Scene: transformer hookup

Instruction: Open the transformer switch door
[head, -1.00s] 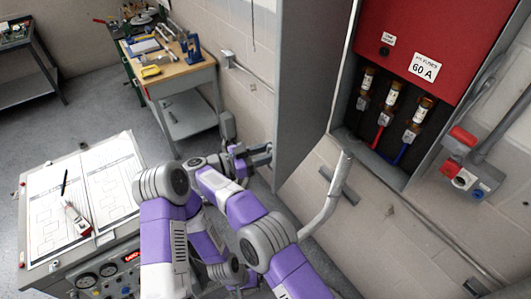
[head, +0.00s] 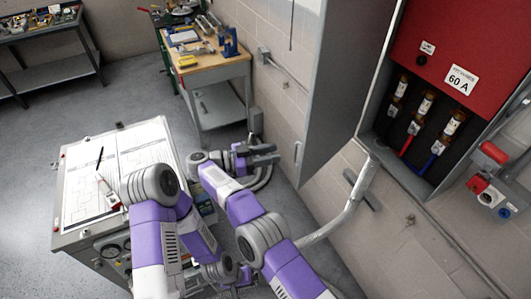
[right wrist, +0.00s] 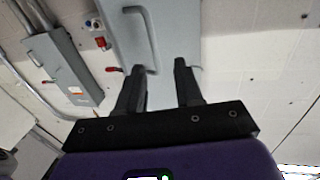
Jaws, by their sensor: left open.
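The transformer switch door (head: 335,85) is a tall grey panel. It stands swung out from the left side of the cabinet, leaving the red interior (head: 440,45) exposed. Its handle (head: 298,151) is near the free edge; in the right wrist view the handle (right wrist: 143,38) shows beyond the fingertips. My left gripper (head: 247,276) is low, mostly hidden behind my right arm.
A control bench (head: 85,190) with papers stands at left. A wooden workbench (head: 232,68) with tools stands at the back. A bent grey pipe (head: 345,215) runs below the cabinet. A switch box (right wrist: 65,70) with a lever shows in the right wrist view.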

